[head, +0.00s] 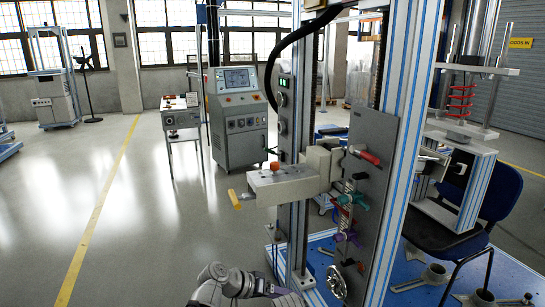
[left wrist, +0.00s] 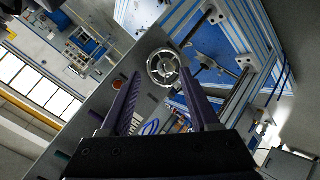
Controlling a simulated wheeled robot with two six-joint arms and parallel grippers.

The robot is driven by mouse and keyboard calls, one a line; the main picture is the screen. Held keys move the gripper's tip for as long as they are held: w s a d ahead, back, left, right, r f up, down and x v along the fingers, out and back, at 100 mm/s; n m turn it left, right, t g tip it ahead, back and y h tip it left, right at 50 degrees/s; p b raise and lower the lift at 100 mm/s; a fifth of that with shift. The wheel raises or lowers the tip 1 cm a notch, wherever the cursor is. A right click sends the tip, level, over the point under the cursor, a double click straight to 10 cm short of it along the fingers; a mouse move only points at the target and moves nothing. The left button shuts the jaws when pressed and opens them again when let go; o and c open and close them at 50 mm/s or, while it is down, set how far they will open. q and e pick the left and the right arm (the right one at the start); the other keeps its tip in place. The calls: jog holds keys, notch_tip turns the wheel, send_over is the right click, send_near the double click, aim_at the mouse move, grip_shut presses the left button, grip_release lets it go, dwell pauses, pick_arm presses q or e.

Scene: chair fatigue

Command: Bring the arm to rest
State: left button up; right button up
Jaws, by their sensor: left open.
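My left arm shows at the bottom of the head view (head: 235,285), low in front of the test rig; its fingertips are not clear there. In the left wrist view my left gripper (left wrist: 160,78) is open, with its two dark purple fingers apart. A silver handwheel (left wrist: 163,67) shows between and beyond the fingertips; I cannot tell how far off it is. The same handwheel (head: 337,281) is low on the rig's grey panel (head: 371,200) in the head view. Nothing is visibly held. My right gripper is in neither view.
The rig's panel carries a red handle (head: 366,156) and teal and purple knobs. A bracket with an orange knob (head: 275,166) and a yellow handle (head: 235,199) juts left. A blue chair (head: 495,200) stands right. A control console (head: 238,125) stands behind. The floor at left is clear.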

pick_arm(q)
jog(key=s+a+f+n+g+y, duration=0.1)
jog(key=s+a+f+y, duration=0.25)
jog(key=a, duration=0.35)
jog(key=s+a+f+n+g+y+p, duration=0.1)
jog(key=s+a+f+n+y, duration=0.2)
jog(key=a, duration=0.4)
jog(key=s+a+f+y, duration=0.2)
jog(key=s+a+y, duration=0.1)
jog(key=a+y, duration=0.3)
jog(key=s+d+r+m+p, duration=0.1)
jog(key=d+r+p, duration=0.2)
jog(key=r+p, duration=0.4)
jog(key=s+d+r+m+g+p, duration=0.1)
jog(key=s+d+r+p, duration=0.1)
jog(key=r+p, duration=0.5)
jog(key=s+d+r+m+p, duration=0.1)
jog(key=s+d+r+p, duration=0.1)
jog(key=d+r+p, duration=0.3)
notch_tip(320, 180, up, 2)
jog(key=shift+s+r+m+p, duration=0.25)
jog(key=shift+m+p, duration=0.15)
jog(key=shift+p, duration=0.8)
jog(key=shift+h, duration=0.25)
